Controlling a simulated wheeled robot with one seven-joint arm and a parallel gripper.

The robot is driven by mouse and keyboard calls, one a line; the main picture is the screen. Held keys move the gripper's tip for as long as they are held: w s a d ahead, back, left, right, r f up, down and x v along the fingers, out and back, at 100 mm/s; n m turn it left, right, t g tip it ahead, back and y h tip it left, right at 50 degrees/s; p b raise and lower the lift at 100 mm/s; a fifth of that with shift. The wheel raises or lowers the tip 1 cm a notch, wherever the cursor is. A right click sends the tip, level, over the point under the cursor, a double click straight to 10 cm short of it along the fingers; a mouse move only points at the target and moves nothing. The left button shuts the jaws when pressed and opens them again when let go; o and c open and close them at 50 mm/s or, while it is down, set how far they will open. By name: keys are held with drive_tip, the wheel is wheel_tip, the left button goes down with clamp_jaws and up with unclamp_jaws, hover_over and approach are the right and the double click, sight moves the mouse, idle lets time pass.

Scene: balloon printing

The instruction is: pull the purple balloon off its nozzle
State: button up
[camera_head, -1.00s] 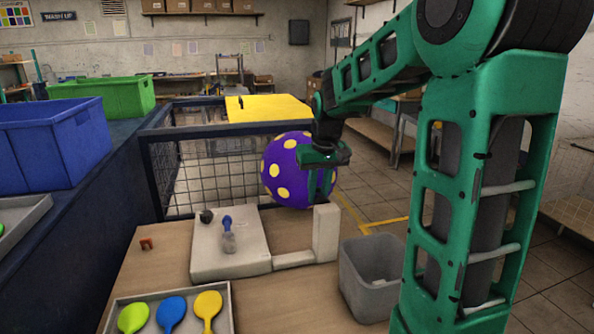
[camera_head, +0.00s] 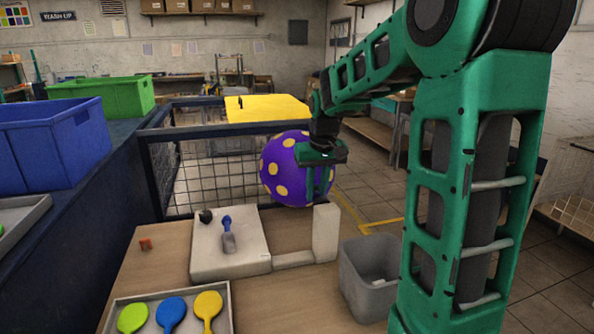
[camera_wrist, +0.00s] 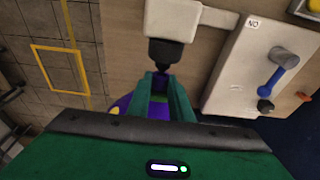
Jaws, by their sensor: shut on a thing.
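The purple balloon (camera_head: 282,172) with yellow spots is inflated and sits beyond the white post (camera_head: 326,232) of the inflating machine. In the wrist view, part of the balloon (camera_wrist: 122,106) shows beside my fingers. My gripper (camera_head: 321,192) is at the balloon's near right side, above the post. In the wrist view, my gripper's fingers (camera_wrist: 161,84) are close together on the balloon's neck, right by the black nozzle (camera_wrist: 165,52). The neck is mostly hidden between the fingers, so I cannot tell whether it is still on the nozzle.
The machine's white base (camera_head: 215,262) carries a blue lever (camera_head: 227,222). A grey bin (camera_head: 370,285) stands right of the post. A tray (camera_head: 232,325) of flat balloons lies in front. A mesh fence (camera_head: 205,180) stands behind; blue (camera_head: 45,165) and green (camera_head: 105,97) crates are at left.

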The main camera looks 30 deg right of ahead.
wheel_tip(320, 180, up, 17)
idle(1.5)
